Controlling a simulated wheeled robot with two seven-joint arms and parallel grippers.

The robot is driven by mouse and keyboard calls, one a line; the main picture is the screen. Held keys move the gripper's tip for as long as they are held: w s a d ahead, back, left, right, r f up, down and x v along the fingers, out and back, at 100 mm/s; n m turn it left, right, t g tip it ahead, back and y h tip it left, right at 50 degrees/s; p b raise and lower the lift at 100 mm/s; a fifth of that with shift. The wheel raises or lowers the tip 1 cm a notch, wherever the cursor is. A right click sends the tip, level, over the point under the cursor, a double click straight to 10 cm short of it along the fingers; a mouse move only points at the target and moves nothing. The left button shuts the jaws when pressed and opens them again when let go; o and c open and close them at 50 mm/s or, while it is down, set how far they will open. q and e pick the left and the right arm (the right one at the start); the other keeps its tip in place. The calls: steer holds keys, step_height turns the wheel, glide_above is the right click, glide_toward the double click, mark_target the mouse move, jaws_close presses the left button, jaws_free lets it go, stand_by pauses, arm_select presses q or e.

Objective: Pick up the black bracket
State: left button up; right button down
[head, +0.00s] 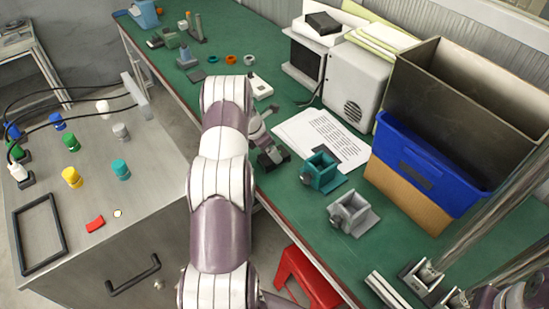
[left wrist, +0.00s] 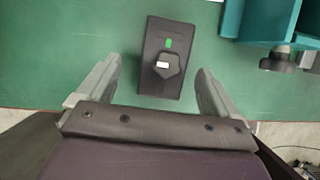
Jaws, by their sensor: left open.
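The black bracket (left wrist: 153,78) shows in the left wrist view as a dark plate with a knob and a small green mark, lying on the green table top. In the head view the black bracket (head: 273,157) is beside the end of my left arm, partly hidden by it. My left gripper (left wrist: 158,80) is open, one finger on each side of the bracket's near part, with gaps visible. Nothing is held. In the head view my left gripper (head: 262,130) is mostly hidden behind its own arm.
A teal bracket (head: 321,172) stands close right of the black one, also in the left wrist view (left wrist: 262,18). A grey bracket (head: 352,213) is nearer. A paper sheet (head: 318,138), a blue bin (head: 420,165) and a white speaker box (head: 355,88) stand behind. A control cabinet (head: 150,215) is left.

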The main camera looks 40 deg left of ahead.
arm_select(q)
steer(key=x, duration=0.3)
steer(key=shift+d+f+p, duration=0.25)
steer(key=shift+d+p, duration=0.1)
steer(key=shift+d, duration=0.05)
steer(key=shift+w+f, duration=0.1)
steer(key=shift+f, duration=0.25)
steer(key=shift+w+a+f, duration=0.1)
steer(key=shift+w+f, duration=0.1)
steer(key=shift+f, duration=0.05)
steer(key=shift+r, duration=0.1)
steer(key=c, duration=1.3)
steer(key=shift+o, duration=0.2)
